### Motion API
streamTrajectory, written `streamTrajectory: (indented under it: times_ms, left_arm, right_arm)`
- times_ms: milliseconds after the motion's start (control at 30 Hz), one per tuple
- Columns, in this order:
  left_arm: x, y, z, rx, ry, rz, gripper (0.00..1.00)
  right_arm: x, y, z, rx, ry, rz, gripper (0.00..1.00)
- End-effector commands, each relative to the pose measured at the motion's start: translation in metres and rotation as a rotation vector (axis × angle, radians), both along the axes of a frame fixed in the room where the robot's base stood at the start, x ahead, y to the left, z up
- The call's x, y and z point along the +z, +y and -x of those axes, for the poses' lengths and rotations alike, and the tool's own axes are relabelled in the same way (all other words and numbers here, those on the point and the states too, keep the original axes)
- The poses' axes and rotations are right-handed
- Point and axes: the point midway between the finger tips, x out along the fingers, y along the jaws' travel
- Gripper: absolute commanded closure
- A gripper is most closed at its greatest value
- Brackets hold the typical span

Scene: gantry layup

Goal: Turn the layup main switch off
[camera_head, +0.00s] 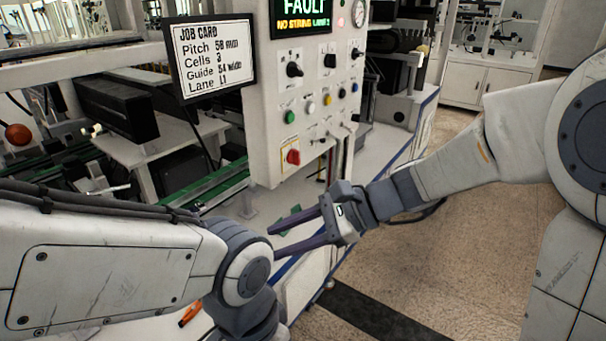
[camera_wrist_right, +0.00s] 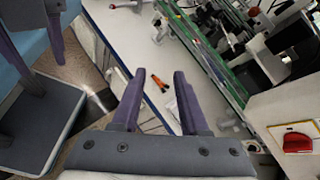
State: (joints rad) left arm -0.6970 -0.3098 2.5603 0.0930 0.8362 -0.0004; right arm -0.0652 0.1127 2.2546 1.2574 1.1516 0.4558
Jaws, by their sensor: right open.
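The main switch (camera_head: 293,157) is a red rotary knob on a yellow plate, low on the white control panel. It also shows at the right edge of the right wrist view (camera_wrist_right: 297,142), with its handle roughly level in that picture. My right gripper (camera_head: 272,243) is open and empty, below and slightly left of the switch in the head view, apart from it. In the right wrist view its two purple fingers (camera_wrist_right: 158,75) stand apart with nothing between them. My left gripper is outside the head view; parted purple fingers, likely its own, show at upper left in the right wrist view (camera_wrist_right: 36,50).
The panel (camera_head: 262,100) also carries black knobs, coloured buttons, small toggles and a display reading FAULT (camera_head: 303,12). A job card (camera_head: 210,57) hangs to its left. Orange-handled pliers (camera_wrist_right: 158,82) lie on the white bench. Green rails (camera_head: 205,192) run behind. Open floor lies to the right.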

Motion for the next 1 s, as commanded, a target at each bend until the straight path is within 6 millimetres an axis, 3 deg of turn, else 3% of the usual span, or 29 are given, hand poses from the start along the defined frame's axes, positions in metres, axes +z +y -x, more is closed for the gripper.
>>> streamTrajectory:
  times_ms: [33, 100, 200, 300, 400, 533, 1000]
  left_arm:
    - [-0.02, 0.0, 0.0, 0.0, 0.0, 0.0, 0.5]
    - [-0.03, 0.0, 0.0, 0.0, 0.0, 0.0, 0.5]
    - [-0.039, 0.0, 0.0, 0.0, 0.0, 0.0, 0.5]
    - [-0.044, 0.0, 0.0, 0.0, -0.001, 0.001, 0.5]
    - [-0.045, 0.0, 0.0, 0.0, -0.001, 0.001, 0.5]
    - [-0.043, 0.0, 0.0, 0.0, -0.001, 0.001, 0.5]
    - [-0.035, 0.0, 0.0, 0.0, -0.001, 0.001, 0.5]
  right_arm:
    - [-0.007, -0.015, -0.038, -0.155, 0.064, -0.105, 0.56]
    - [0.002, -0.038, -0.083, -0.334, 0.132, -0.253, 0.56]
    - [0.014, -0.075, -0.129, -0.518, 0.189, -0.43, 0.56]
    - [0.024, -0.104, -0.156, -0.625, 0.213, -0.549, 0.56]
    - [0.03, -0.117, -0.169, -0.673, 0.222, -0.607, 0.56]
    - [0.033, -0.11, -0.179, -0.681, 0.224, -0.622, 0.56]
    - [0.032, -0.045, -0.225, -0.68, 0.223, -0.618, 0.56]
